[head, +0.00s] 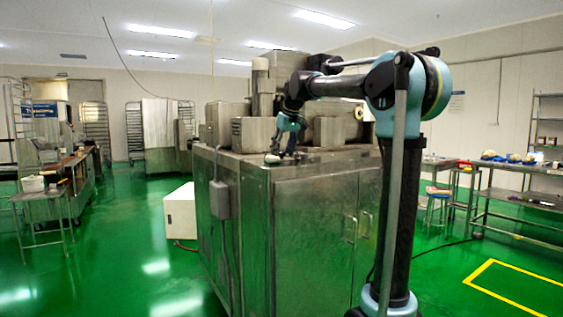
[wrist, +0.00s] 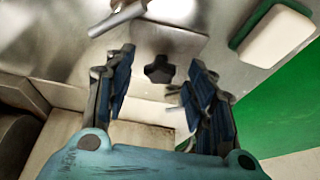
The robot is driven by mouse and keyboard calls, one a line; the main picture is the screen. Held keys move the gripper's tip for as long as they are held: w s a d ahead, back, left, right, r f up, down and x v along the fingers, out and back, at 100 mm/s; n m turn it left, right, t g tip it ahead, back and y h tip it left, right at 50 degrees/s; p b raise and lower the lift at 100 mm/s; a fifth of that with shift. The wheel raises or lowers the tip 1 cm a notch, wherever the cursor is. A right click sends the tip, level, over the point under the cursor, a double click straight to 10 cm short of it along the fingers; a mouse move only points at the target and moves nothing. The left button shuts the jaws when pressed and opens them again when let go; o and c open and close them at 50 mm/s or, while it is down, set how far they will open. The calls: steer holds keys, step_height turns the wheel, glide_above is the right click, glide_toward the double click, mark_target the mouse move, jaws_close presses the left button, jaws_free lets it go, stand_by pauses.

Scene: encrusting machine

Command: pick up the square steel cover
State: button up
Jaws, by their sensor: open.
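In the wrist view a squarish steel plate (wrist: 180,44) with a black star-shaped knob (wrist: 159,69) lies between and beyond my fingers; it looks like the square steel cover, though I cannot be sure. My gripper (wrist: 158,78) is open, with one blue-padded finger on each side of the knob and nothing held. In the head view my gripper (head: 284,150) hangs down low over the front of the machine's top. The cover cannot be made out clearly there. Whether the fingers touch it cannot be told.
The steel machine cabinet (head: 310,225) carries several steel housings, including a box (head: 252,133) left of my gripper.

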jaws_close()
stand_by(0.3)
